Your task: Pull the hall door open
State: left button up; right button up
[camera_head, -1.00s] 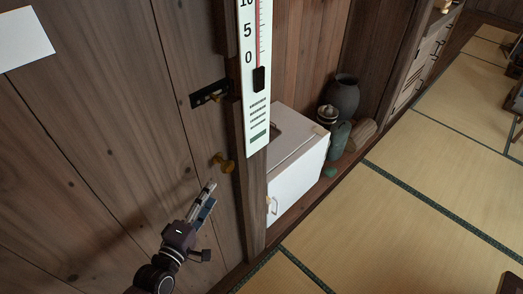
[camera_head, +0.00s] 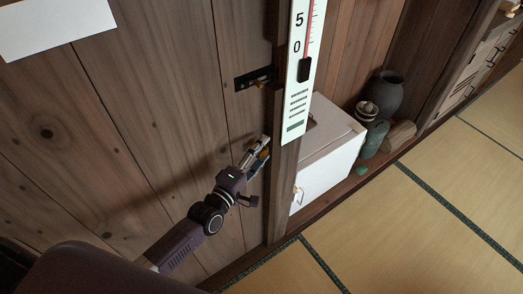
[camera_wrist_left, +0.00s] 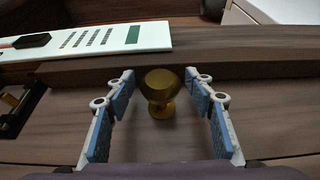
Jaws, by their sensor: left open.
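The hall door (camera_head: 160,95) is a wooden plank door, and it stands shut against its post. Its brass knob (camera_wrist_left: 161,90) sits between the fingers of my left gripper (camera_wrist_left: 162,108) in the left wrist view. The fingers are open, one on each side of the knob, with a gap visible on both sides. In the head view my left gripper (camera_head: 258,152) is at the door's right edge and mostly hides the knob. A dark latch with a brass piece (camera_head: 254,78) is on the door above the gripper. My right gripper is not in view.
A wooden post (camera_head: 283,185) with a white thermometer board (camera_head: 299,90) stands just right of the knob. Beyond it are a white cabinet (camera_head: 325,165), a dark jar (camera_head: 384,95) and a green vessel (camera_head: 374,138). Tatami floor (camera_head: 400,235) lies open at the right.

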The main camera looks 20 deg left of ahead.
pick_arm(q)
grip_shut()
dwell(0.3)
jog(key=shift+w+a, duration=0.1)
